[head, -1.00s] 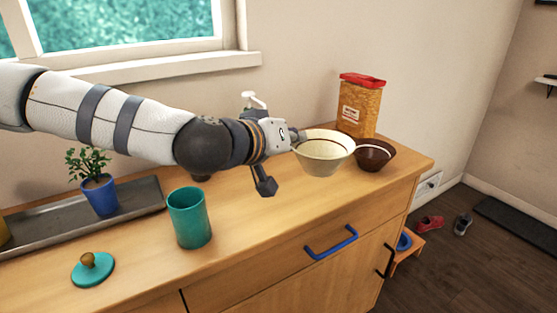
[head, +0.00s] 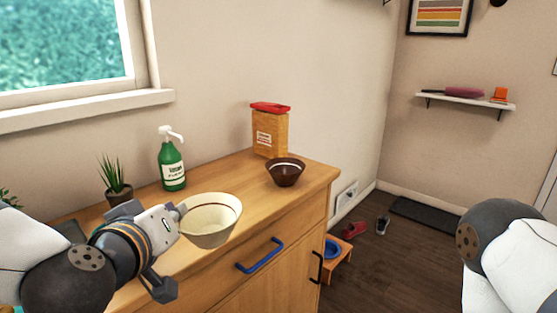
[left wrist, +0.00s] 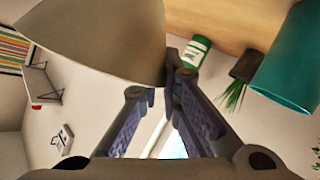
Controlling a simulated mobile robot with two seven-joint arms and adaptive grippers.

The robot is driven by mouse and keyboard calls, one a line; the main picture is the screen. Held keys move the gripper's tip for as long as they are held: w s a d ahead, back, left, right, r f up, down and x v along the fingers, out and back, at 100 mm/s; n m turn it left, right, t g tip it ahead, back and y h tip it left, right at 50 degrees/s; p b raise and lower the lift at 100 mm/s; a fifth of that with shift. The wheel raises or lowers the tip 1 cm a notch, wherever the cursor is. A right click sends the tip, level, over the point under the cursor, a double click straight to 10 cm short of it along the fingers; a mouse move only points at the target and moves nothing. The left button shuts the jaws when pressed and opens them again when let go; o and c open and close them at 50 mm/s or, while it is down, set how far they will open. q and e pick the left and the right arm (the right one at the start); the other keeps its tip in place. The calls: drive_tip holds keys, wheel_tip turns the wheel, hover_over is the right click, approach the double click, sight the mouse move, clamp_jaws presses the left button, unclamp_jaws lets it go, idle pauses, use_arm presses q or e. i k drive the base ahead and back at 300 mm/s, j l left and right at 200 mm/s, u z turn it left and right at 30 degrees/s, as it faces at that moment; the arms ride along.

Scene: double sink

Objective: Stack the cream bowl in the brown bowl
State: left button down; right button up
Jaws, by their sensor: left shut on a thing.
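The cream bowl (head: 211,222) is held upright by its left side in the head view, near the counter's front edge. It also fills the upper left of the left wrist view (left wrist: 95,40). My left gripper (head: 180,213) is shut on the bowl's wall; its fingers also show in the left wrist view (left wrist: 155,85). The brown bowl (head: 285,175) stands upright on the counter, behind and to the right of the cream bowl, with a clear gap between them in the picture. Its inside looks empty. My right gripper is out of view; only part of that arm shows.
A red-lidded food container (head: 270,132) stands behind the brown bowl. A green pump bottle (head: 171,165) and a small potted plant (head: 117,185) stand behind the left gripper. A teal canister (left wrist: 292,60) shows in the left wrist view. The wooden counter (head: 235,178) is bare between the bowls.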

sight(284, 180)
drive_tip(key=i+l+u, duration=0.5)
drive_tip(key=l, duration=0.35)
drive_tip(key=i+l+u, duration=0.45)
drive_tip(key=l, duration=0.5)
drive_tip(key=i+l+u, duration=0.15)
drive_tip(key=l+u, duration=0.35)
drive_tip(key=l, duration=0.6)
drive_tip(key=l+u, duration=0.45)
drive_tip(key=l, duration=0.65)
drive_tip(key=k+l+u, duration=0.2)
drive_tip(key=l+u, duration=0.3)
drive_tip(key=l, duration=0.6)
